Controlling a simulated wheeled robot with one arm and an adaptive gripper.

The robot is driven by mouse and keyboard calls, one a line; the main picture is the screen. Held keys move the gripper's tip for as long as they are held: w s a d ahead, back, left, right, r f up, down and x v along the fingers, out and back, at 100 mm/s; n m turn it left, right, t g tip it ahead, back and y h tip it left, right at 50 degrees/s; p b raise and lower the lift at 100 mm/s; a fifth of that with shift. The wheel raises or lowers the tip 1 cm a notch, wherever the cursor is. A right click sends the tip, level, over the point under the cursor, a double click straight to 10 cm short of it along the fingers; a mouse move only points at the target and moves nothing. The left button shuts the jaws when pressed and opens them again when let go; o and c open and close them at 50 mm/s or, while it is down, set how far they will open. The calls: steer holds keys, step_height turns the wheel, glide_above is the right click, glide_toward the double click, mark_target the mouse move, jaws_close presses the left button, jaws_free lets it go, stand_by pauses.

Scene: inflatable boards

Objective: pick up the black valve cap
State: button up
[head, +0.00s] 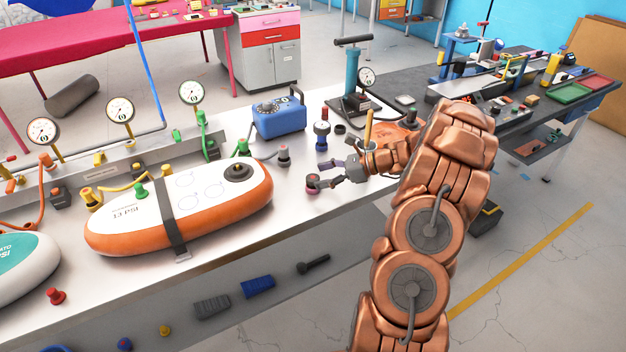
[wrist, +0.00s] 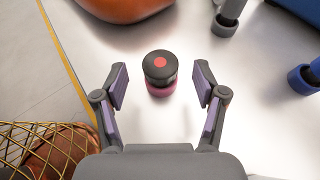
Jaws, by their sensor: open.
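The black valve cap (wrist: 158,64) has a red dot on top and a dark pink lower band. It stands upright on the metal bench (wrist: 150,120), between and slightly beyond my fingertips in the wrist view. My gripper (wrist: 160,82) is open, with one purple-padded finger on each side of the cap and visible space on both sides. In the head view the cap (head: 312,182) sits near the bench's front edge, just left of my gripper (head: 328,171). Whether the fingers are level with the cap in height is hard to tell.
An orange and white inflatable board (head: 180,212) lies to the left. A grey plug (head: 284,155), a red and blue valve piece (head: 321,135), a blue box (head: 279,117) and a hand pump (head: 352,85) stand behind. The bench around the cap is clear.

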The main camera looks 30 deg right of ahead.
mark_target(314, 177)
steer(key=p+x, duration=0.1)
steer(key=x, duration=0.3)
steer(key=shift+f, duration=0.1)
steer(key=c, duration=1.2)
